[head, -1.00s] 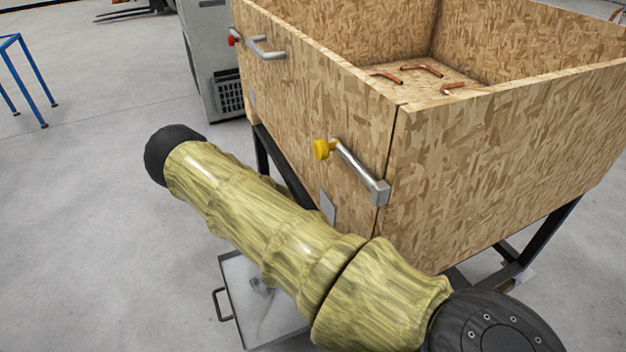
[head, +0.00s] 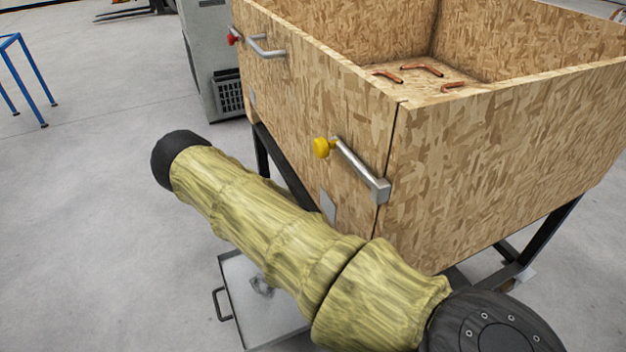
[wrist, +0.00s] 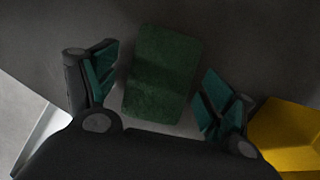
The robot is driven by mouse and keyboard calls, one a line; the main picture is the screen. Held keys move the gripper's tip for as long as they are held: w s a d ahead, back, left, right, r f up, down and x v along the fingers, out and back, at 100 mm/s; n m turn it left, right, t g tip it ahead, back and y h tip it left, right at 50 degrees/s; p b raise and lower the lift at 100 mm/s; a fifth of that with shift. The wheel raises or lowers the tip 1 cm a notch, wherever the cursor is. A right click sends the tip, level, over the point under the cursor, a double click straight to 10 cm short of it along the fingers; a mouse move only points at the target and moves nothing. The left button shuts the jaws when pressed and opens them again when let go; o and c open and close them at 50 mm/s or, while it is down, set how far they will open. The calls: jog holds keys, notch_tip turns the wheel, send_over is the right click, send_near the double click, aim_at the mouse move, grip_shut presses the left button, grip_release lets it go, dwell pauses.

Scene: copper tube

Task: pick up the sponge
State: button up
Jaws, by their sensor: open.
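The sponge, a dark green rounded block (wrist: 162,72), lies on a dark grey surface in the wrist view. My gripper (wrist: 160,85) is open, with one teal-padded finger to the left of the sponge and one to the right. Gaps show between the sponge and both fingers. The sponge's near end comes close to the dark palm edge; I cannot tell the height between them. In the head view neither the sponge nor my gripper shows; my arm's yellow-green sleeve crosses the middle.
A wooden bin (head: 500,160) on black legs holds several copper tubes (head: 422,70). Its side carries a metal handle with a yellow knob (head: 321,148). A grey tray (head: 250,300) is partly hidden below my arm. In the wrist view a yellow object (wrist: 290,138) is right of my gripper.

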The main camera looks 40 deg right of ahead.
jog(key=shift+c, duration=0.2)
jog(key=c, duration=0.8)
jog(key=shift+o, duration=0.2)
jog(key=shift+r, duration=0.2)
notch_tip(320, 180, up, 4)
jog(key=shift+f+p, duration=0.25)
jog(key=shift+p, duration=0.3)
jog(key=s+a, duration=0.3)
jog(key=a, duration=0.1)
jog(key=s+a+r+p, duration=0.1)
jog(key=s+a, duration=0.6)
jog(key=a, duration=0.1)
jog(key=shift+s+r+p, duration=0.25)
jog(key=shift+s+p, duration=0.1)
jog(key=shift+s, duration=0.05)
jog(key=shift+d, duration=0.1)
